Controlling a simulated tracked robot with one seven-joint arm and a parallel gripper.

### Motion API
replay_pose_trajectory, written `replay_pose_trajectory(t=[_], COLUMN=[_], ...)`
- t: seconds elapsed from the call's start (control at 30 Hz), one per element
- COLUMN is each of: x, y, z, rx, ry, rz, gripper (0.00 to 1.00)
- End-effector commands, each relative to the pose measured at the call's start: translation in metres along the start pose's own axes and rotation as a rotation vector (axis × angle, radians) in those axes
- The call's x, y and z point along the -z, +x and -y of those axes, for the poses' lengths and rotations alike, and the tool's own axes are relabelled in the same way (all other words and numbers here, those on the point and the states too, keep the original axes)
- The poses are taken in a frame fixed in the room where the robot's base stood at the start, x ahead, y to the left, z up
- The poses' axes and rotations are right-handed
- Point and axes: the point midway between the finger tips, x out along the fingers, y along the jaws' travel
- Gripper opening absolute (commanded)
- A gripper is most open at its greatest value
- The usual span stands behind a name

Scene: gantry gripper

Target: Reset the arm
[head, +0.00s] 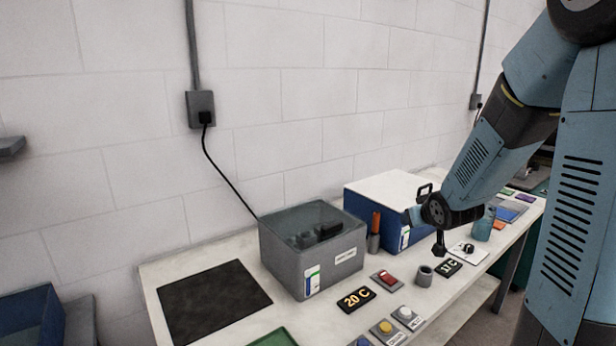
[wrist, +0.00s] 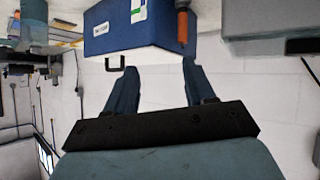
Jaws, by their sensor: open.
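My arm comes in from the right in the head view and reaches over the bench. My gripper (wrist: 155,88) shows in the wrist view with its two blue fingers spread apart and nothing between them. In the head view the end of my arm is near the front of a blue box with a white lid (head: 385,190), and the fingers are mostly hidden there. The wrist view is upside down and shows the blue box (wrist: 140,28) with its dark handle beyond the fingertips.
A dark mat (head: 215,303) lies at the left. A display reading 20 C (head: 356,299), a red switch (head: 386,281) and a small grey cup (head: 424,276) sit along the front.

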Motion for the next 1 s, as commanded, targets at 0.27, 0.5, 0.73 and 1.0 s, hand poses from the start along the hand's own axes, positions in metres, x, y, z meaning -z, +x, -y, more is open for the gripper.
replay_pose_trajectory(t=[0.27, 0.5, 0.73, 1.0], x=[0.012, 0.008, -0.004, -0.03], y=[-0.071, -0.137, -0.202, -0.276], z=[0.002, 0.011, 0.028, 0.053], rx=[-0.062, -0.08, -0.064, -0.005], ry=[0.031, 0.079, 0.131, 0.182], rz=[0.112, 0.211, 0.306, 0.412], gripper=[0.54, 0.54, 0.54, 0.54])
